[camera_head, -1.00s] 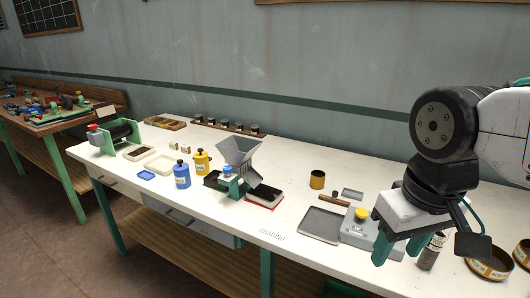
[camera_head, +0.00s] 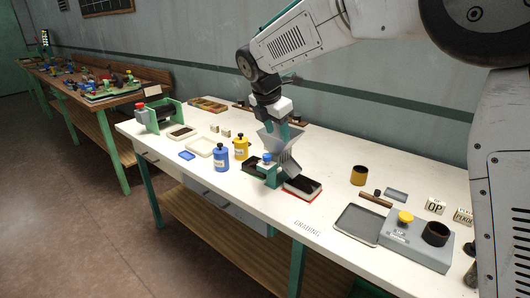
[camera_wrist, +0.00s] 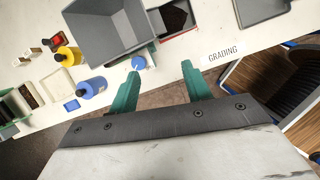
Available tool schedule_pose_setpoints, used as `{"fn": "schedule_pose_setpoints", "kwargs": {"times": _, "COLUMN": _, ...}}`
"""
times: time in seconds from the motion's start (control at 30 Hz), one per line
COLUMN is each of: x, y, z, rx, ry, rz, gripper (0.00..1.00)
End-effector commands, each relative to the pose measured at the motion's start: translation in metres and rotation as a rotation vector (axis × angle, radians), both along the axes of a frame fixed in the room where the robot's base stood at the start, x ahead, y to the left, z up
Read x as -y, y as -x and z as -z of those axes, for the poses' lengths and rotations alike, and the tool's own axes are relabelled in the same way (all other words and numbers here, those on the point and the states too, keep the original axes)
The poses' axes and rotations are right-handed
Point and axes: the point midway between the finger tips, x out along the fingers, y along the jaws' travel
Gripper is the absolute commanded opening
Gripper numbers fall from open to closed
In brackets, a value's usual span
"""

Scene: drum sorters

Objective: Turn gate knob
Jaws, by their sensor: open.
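The gate knob is a small blue knob (camera_head: 267,157) on the green base under the grey hopper (camera_head: 279,145). In the wrist view the knob (camera_wrist: 138,63) shows just beyond the left fingertip, with the hopper (camera_wrist: 108,28) above it in the picture. My gripper (camera_head: 276,122) is over the hopper area in the head view, partly overlapping the hopper's top. In the wrist view its two green fingers (camera_wrist: 161,72) are wide apart with nothing between them. The knob is not between the fingers; whether the left finger touches it I cannot tell.
A dark tray with a red edge (camera_head: 301,188) lies right of the hopper. A blue bottle (camera_head: 221,158) and a yellow bottle (camera_head: 241,148) stand left. A grey scale (camera_head: 415,242) and a flat tray (camera_head: 359,223) lie to the right. The front table strip is mostly clear.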

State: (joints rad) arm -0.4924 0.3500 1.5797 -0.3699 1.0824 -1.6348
Motion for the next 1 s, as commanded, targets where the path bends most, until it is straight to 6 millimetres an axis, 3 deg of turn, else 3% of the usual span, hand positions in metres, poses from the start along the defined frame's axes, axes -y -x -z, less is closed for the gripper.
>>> {"fn": "schedule_pose_setpoints", "kwargs": {"times": 0.1, "x": -0.032, "y": -0.019, "z": 0.019, "rx": -0.015, "ry": 0.053, "rz": -0.153, "gripper": 0.49}}
{"fn": "schedule_pose_setpoints", "kwargs": {"times": 0.23, "x": -0.047, "y": -0.028, "z": 0.03, "rx": -0.019, "ry": 0.081, "rz": -0.232, "gripper": 0.49}}
{"fn": "schedule_pose_setpoints", "kwargs": {"times": 0.7, "x": -0.034, "y": -0.049, "z": 0.09, "rx": -0.023, "ry": 0.087, "rz": -0.243, "gripper": 0.49}}
{"fn": "schedule_pose_setpoints", "kwargs": {"times": 1.0, "x": -0.031, "y": -0.054, "z": 0.101, "rx": -0.021, "ry": 0.085, "rz": -0.242, "gripper": 0.49}}
